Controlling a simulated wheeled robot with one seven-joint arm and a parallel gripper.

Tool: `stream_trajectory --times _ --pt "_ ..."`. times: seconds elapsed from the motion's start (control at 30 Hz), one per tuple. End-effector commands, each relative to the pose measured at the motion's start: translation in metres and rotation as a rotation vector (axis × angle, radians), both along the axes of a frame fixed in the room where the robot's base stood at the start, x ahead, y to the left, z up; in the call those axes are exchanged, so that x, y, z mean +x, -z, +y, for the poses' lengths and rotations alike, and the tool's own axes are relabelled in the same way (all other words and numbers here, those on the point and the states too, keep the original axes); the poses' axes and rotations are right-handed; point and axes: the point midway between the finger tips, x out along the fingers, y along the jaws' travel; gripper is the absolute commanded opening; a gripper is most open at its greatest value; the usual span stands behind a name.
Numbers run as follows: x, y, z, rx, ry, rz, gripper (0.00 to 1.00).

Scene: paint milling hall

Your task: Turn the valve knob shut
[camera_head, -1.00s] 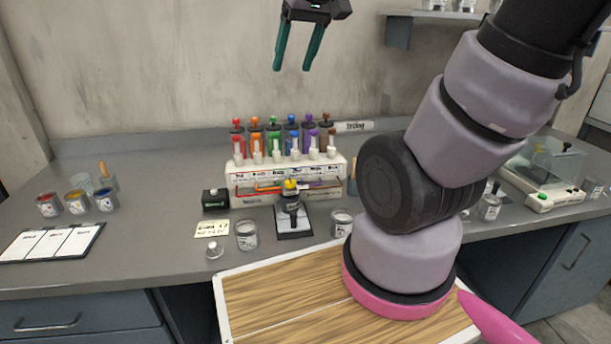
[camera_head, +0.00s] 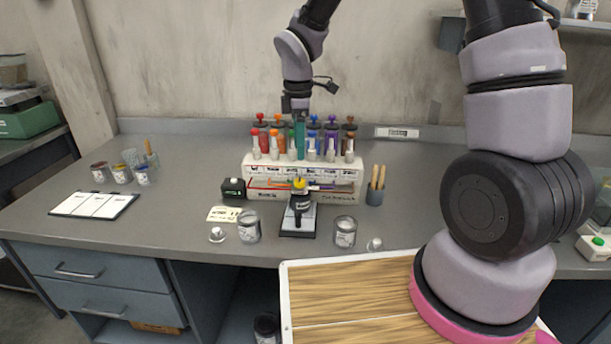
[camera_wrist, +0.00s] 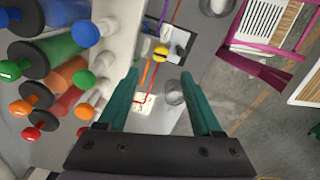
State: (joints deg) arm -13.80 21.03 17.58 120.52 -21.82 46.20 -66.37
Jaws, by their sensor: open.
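A yellow knob (camera_head: 299,184) with dark markings sits on top of a small black unit (camera_head: 299,204) on a pale stand in front of the rack. In the wrist view the yellow knob (camera_wrist: 161,52) shows beyond the fingertips, roughly centred between them. The white rack (camera_head: 262,179) holds several coloured cylinders with matching knobs, such as the red knob (camera_head: 261,117). The frames do not settle which knob is the valve's. My gripper (camera_head: 299,146) has teal fingers and hangs in front of the rack. In the wrist view my gripper (camera_wrist: 160,73) is open with nothing between the fingers.
A brush cup (camera_head: 375,192) stands right of the rack.

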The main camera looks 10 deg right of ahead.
Motion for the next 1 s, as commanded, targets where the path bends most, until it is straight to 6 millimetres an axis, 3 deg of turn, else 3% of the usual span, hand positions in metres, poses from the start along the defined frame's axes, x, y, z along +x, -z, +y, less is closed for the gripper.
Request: stream_trajectory --times 0.2,0.43,0.6,0.9,1.0 --pt "-0.002 0.043 -0.001 -0.002 0.001 0.007 0.67" --pt "-0.001 0.079 -0.001 -0.001 0.003 0.004 0.67" --pt "-0.001 0.091 -0.001 0.0 0.004 0.002 0.67" --pt "-0.001 0.093 -0.001 0.0 0.005 0.001 0.67" --pt "-0.001 0.093 -0.001 0.0 0.005 0.001 0.28"
